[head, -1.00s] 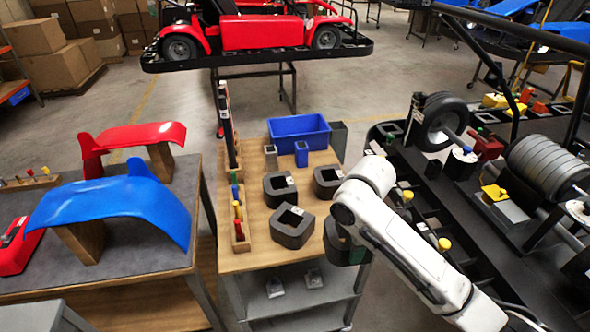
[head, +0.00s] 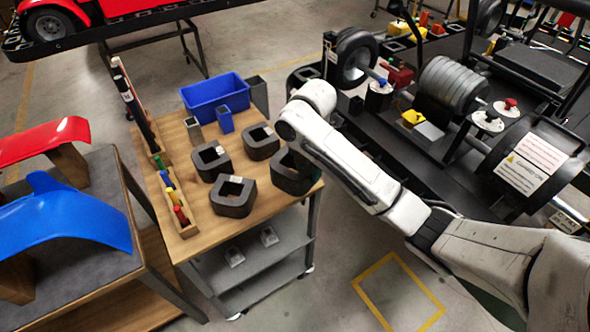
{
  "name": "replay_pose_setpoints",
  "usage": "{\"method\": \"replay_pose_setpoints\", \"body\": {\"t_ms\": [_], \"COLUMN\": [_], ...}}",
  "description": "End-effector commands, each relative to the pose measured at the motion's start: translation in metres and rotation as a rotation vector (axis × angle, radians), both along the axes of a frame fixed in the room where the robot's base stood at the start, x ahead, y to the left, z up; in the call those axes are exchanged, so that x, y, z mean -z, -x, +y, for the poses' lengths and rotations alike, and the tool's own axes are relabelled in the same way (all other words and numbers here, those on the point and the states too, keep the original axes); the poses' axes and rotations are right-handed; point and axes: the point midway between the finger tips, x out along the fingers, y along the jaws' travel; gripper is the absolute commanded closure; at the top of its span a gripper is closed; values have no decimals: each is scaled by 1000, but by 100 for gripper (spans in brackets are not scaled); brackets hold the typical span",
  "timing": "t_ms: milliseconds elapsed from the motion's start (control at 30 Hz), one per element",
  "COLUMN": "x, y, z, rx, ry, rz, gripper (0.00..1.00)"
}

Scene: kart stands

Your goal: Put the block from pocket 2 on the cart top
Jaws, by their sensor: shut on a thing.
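The cart has a wooden top (head: 190,232). Three dark hollow blocks, (head: 210,162), (head: 261,141) and (head: 233,196), stand on it. A fourth dark hollow block (head: 290,180) shows at the top's right edge, partly behind my forearm. I cannot tell whether it rests on the wood or hangs just above it. My gripper is hidden behind my white arm, which reaches in from the right and ends over this block. The fingers and their contact with the block do not show. I cannot make out which spot is pocket 2.
A blue bin (head: 215,94), a small blue holder (head: 226,120) and grey holders stand at the cart's back. A rack of coloured handles (head: 172,198) lines its left side. A black kart stand (head: 430,165) with a wheel is at right. A bench with a blue fender (head: 70,222) is at left.

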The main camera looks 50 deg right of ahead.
Motion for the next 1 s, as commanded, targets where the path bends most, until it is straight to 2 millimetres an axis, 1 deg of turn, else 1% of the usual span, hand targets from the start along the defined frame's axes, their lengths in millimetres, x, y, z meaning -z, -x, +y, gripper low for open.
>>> {"method": "replay_pose_setpoints", "body": {"t_ms": [33,100,300,367,467,567,633,700,833,1000], "x": [-1,1,9,20,26,41,45,54,67,74], "y": [-6,-11,-19,-26,-39,-51,-59,-65,-74,-79], "z": [0,-3,-8,-15,-22,-29,-35,-38,-43,-45], "rx": [-2,-1,-1,-1,-1,0,0,0,0,0], "ry": [0,1,-1,4,4,2,3,2,3,2], "rz": [-6,-9,-1,-1,-3,1,1,1,0,-2], "gripper": [100,100,100,100,100,100,100,100,100,100]}}
